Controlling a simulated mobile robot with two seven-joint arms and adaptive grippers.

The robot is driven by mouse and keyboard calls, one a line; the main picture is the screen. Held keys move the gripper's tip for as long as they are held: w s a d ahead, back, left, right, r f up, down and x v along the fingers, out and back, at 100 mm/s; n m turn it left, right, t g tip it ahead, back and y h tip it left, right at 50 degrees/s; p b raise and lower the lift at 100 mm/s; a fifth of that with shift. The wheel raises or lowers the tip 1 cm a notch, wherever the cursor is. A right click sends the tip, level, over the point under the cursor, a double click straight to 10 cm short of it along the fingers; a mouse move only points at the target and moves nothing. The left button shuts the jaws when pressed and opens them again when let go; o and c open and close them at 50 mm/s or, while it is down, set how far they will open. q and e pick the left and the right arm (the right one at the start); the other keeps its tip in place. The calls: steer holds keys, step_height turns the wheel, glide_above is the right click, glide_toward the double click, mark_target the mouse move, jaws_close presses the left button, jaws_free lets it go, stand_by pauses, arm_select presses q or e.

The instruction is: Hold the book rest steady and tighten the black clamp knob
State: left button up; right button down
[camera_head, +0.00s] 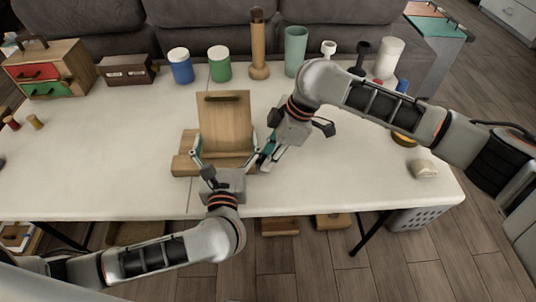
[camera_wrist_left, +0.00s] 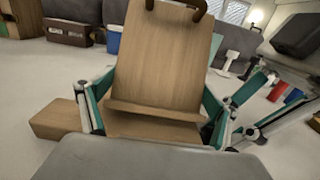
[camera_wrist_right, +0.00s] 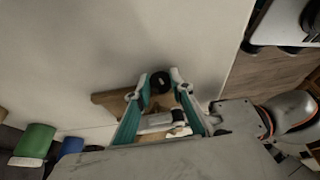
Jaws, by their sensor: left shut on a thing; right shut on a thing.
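The wooden book rest (camera_head: 224,122) stands on the white table, its back panel leaning up from a wooden base (camera_head: 184,166). My left gripper (camera_head: 224,158) is at its front, fingers on both sides of the rest; the left wrist view shows the rest (camera_wrist_left: 160,60) between the teal fingers. My right gripper (camera_head: 264,162) reaches down to the rest's right side. In the right wrist view the black clamp knob (camera_wrist_right: 160,82) lies between the teal fingertips, which are shut on it.
Behind the rest stand a blue jar (camera_head: 181,66), a green jar (camera_head: 220,64), a wooden bottle (camera_head: 258,45) and a teal cup (camera_head: 295,50). A drawer box (camera_head: 50,68) and a brown case (camera_head: 127,70) are at left. The table's front is mostly clear.

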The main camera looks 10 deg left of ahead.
steer(key=shift+s+d+f+t, duration=0.1)
steer(key=shift+s+d+t, duration=0.05)
steer(key=shift+t, duration=0.85)
steer(key=shift+y, duration=0.3)
steer(key=c, duration=2)
jaws_free()
steer(key=shift+c, duration=0.2)
steer(key=v, duration=1.2)
steer(key=shift+s, duration=0.15)
